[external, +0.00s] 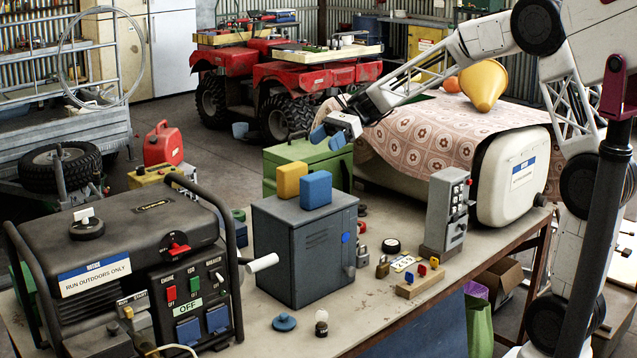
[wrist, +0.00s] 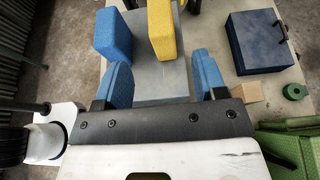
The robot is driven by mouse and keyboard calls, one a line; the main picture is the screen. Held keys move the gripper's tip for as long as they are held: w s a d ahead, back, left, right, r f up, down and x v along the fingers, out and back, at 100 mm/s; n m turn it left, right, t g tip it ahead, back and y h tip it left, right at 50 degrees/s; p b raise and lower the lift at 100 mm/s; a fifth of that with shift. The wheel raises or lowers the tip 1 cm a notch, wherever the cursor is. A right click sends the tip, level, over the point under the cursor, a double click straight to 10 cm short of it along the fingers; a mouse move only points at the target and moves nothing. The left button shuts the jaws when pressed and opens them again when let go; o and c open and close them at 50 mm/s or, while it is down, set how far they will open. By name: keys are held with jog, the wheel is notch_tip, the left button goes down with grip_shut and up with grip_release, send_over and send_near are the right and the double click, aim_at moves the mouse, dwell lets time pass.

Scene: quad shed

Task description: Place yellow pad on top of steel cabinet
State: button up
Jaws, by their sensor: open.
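The yellow pad (external: 291,180) stands upright on top of the grey steel cabinet (external: 290,252). A blue pad (external: 316,188) stands on the cabinet top beside it, with a gap between them in the wrist view. My gripper (external: 334,133) is open and empty, above the cabinet and to the right of the pads in the external view. In the wrist view, the bare cabinet top (wrist: 160,85) shows between the two blue fingertips (wrist: 162,80). The yellow pad (wrist: 162,28) is ahead of the fingers, apart from them; the blue pad (wrist: 112,35) is ahead of the left finger.
A black generator (external: 130,260) stands left of the cabinet and a green box (external: 305,165) behind it. A grey control box (external: 446,212), padlocks and small parts lie to the right. A patterned cloth (external: 430,135) covers a cream tank. Some front bench surface (external: 365,300) is clear.

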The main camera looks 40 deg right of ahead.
jog(key=s+d+f+n+t+h, duration=0.1)
jog(key=s+n, duration=0.5)
jog(key=s, duration=0.7)
jog(key=s+d+f+n+h, duration=0.3)
jog(key=s+d+n+h, duration=0.3)
jog(key=s, duration=0.8)
jog(key=s+d+f+n+t+h, duration=0.1)
jog(key=s+n+h, duration=0.4)
jog(key=s, duration=0.9)
jog(key=shift+d+f+n+t+h, duration=0.4)
jog(key=shift+d+h, duration=0.4)
jog(key=shift+d, duration=0.45)
